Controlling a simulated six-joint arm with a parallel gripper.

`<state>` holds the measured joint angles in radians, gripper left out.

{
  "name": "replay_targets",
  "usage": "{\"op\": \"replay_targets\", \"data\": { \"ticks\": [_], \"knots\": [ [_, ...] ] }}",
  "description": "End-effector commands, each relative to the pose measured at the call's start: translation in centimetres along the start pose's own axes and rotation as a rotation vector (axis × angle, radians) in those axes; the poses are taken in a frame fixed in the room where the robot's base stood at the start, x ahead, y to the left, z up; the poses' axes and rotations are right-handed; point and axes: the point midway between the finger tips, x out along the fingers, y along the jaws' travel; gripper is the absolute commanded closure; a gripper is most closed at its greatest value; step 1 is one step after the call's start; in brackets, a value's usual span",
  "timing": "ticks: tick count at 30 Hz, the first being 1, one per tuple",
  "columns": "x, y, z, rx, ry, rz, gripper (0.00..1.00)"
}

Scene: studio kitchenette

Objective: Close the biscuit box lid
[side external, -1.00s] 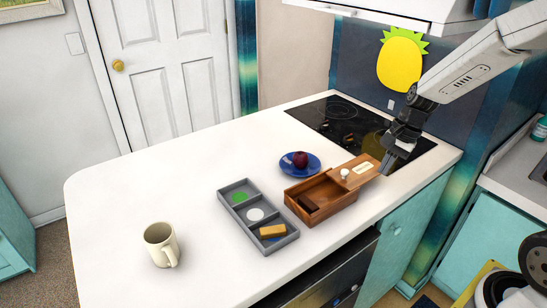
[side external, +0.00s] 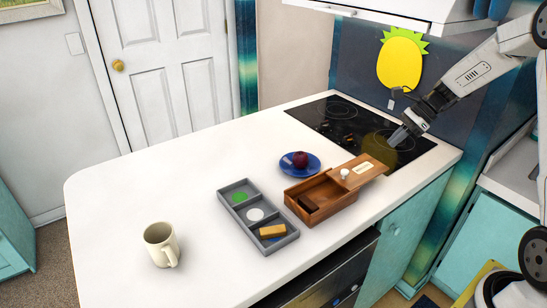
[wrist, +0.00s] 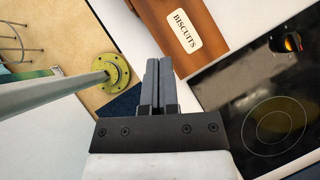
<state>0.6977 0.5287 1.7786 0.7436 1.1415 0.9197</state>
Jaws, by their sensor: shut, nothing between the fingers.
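The wooden biscuit box (side external: 324,206) stands on the white counter, partly open, with a dark piece (side external: 307,204) inside. Its sliding lid (side external: 370,167) sticks out past the box's right end, with a white knob (side external: 345,173) near the lid's left edge. In the wrist view the lid (wrist: 197,20) shows its BISCUITS label at the top. My gripper (side external: 399,137) is shut and empty, in the air to the upper right of the lid's outer end and apart from it. In the wrist view its fingers (wrist: 154,72) are together, below the lid.
A grey tray (side external: 233,186) with three compartments lies left of the box, a yellowish block (side external: 272,231) in its nearest one. A blue plate (side external: 287,168) with a dark red fruit (side external: 300,159) sits behind. A cream mug (side external: 160,243) stands at front left; a black cooktop (side external: 338,119) lies behind.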

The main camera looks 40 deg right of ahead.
Motion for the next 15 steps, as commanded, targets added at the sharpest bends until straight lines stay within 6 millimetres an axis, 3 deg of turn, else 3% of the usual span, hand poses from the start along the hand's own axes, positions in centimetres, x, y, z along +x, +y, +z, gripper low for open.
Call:
{"op": "replay_targets", "data": {
  "ticks": [15],
  "knots": [
    [7.4, 0.1, 0.0, -0.002, 0.001, 0.004, 1.0]
  ]
}}
